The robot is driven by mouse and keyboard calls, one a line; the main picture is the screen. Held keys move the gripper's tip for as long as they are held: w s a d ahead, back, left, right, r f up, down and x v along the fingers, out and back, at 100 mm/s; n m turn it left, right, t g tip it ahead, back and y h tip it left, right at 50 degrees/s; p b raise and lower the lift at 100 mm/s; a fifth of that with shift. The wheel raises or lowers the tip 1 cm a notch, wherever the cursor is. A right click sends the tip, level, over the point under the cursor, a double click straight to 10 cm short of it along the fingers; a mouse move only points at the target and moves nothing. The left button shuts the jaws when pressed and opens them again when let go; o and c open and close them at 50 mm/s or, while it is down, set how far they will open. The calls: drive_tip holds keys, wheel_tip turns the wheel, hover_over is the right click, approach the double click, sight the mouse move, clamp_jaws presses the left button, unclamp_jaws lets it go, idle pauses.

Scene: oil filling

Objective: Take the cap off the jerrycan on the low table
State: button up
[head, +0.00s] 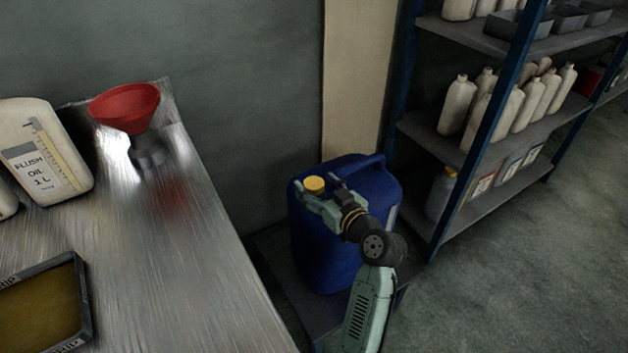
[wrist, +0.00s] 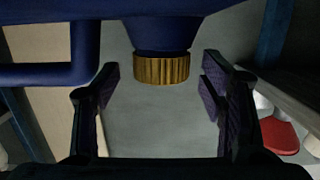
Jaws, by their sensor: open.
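A blue jerrycan (head: 322,252) stands upright on the low table (head: 271,245). Its ribbed yellow cap (head: 314,184) sits on the neck at the top. In the wrist view the cap (wrist: 161,69) hangs below the blue neck (wrist: 163,33), between and slightly beyond the two fingers. My gripper (head: 318,197) is open at the top of the can, with a finger on each side of the cap and a gap on both sides. My arm hides part of the can's front and right side.
A metal workbench (head: 190,255) at left carries a red funnel (head: 124,106), a flush oil bottle (head: 42,155) and a drip tray (head: 84,300). A blue-framed shelf (head: 486,110) with white bottles stands close to the can's right. Open floor (head: 540,265) lies at lower right.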

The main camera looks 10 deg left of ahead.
drive_tip(key=shift+x, duration=0.85)
drive_tip(key=shift+c, duration=0.2)
drive_tip(key=c, duration=0.8)
